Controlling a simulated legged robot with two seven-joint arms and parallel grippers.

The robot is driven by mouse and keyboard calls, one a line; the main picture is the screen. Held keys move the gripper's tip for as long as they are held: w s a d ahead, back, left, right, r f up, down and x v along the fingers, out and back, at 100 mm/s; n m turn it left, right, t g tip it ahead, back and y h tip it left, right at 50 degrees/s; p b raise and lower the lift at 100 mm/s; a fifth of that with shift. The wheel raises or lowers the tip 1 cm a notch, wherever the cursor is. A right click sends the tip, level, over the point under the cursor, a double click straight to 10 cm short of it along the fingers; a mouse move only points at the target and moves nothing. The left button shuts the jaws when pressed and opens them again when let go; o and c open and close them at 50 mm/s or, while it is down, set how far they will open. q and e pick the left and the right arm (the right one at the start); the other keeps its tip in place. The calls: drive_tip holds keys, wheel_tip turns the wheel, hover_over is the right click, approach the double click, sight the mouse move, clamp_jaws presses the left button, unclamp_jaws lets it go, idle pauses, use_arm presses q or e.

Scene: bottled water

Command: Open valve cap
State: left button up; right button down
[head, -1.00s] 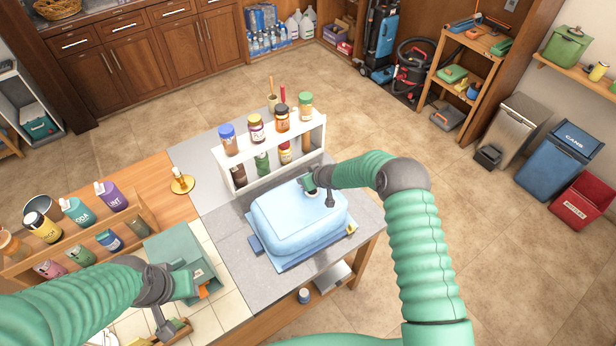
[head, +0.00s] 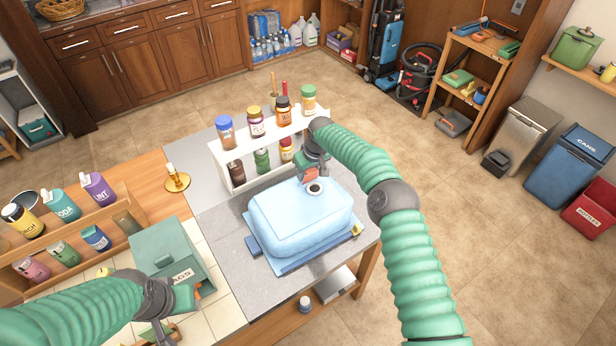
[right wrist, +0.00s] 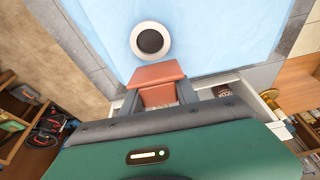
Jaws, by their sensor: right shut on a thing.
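The light blue, rounded water container (head: 300,222) lies on a blue mat on the grey counter; its top also shows in the right wrist view (right wrist: 220,30). The valve's white ring (head: 316,189) with a dark round centre is on its top; the ring shows uncovered in the right wrist view (right wrist: 134,42). My right gripper (head: 312,175) is just behind the ring, apart from it. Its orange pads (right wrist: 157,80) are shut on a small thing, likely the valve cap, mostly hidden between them. My left gripper (head: 190,300) hangs at the lower left; its opening is unclear.
A white rack (head: 222,155) with several jars stands behind the container. A brass holder (head: 176,180) is left of it. A grey-green box (head: 168,245) and a wooden bottle rack (head: 75,235) are further left.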

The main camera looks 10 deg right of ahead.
idle(0.4)
drive_tip(key=c, duration=0.9)
unclamp_jaws()
drive_tip(key=b+v, duration=0.2)
drive_tip(key=v, duration=1.4)
drive_tip(key=shift+r+b, duration=0.3)
drive_tip(key=shift+r, duration=0.1)
drive_tip(key=s+f+m, duration=0.1)
drive_tip(key=s+f, duration=0.2)
drive_tip(key=s, duration=0.8)
drive_tip(key=s+d+f+m, duration=0.1)
drive_tip(key=s+f, duration=0.2)
drive_tip(key=s, duration=0.8)
drive_tip(key=s+f+m+h, duration=0.1)
drive_tip(key=s+f, duration=0.2)
drive_tip(key=s, duration=0.9)
drive_tip(key=shift+s+d+f+g, duration=0.1)
drive_tip(key=shift+d+f+g, duration=0.1)
drive_tip(key=shift+g, duration=0.1)
